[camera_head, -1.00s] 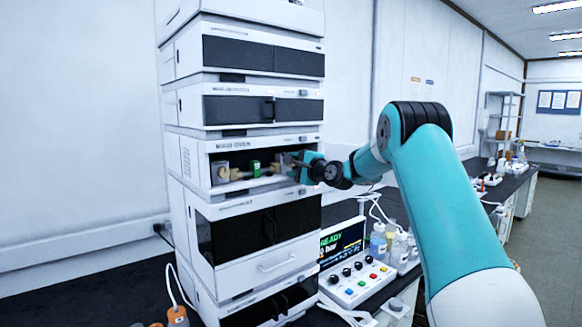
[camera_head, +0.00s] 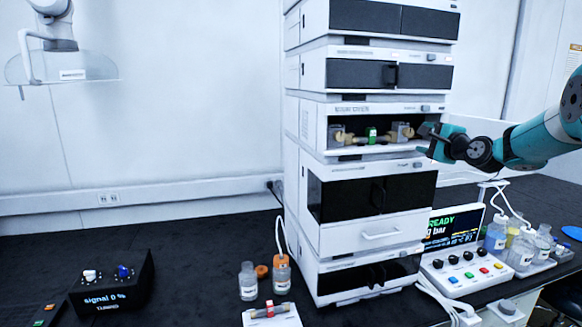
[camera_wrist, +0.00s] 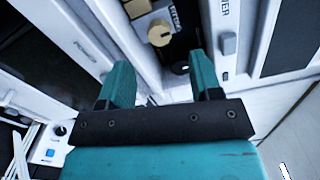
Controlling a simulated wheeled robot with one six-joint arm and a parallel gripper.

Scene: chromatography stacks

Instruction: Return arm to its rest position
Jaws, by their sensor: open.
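My arm (camera_head: 535,140) reaches in from the right in the head view. My gripper (camera_head: 428,135) is at the right front of the open compartment in the middle of the white chromatography stack (camera_head: 312,215). In the wrist view my gripper (camera_wrist: 163,90) shows two teal fingers spread apart with nothing between them. Beyond the fingertips the wrist view shows a beige round knob (camera_wrist: 160,33) in the compartment. In the head view the compartment holds beige fittings (camera_head: 402,132) and a small green part (camera_head: 371,135).
A control box (camera_head: 462,270) with a READY screen (camera_head: 453,226) stands right of the stack, beside several bottles (camera_head: 522,245). A black turbidity box (camera_head: 112,283) and bottles (camera_head: 248,281) are on the left of the dark bench (camera_head: 170,235). The bench's left rear is clear.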

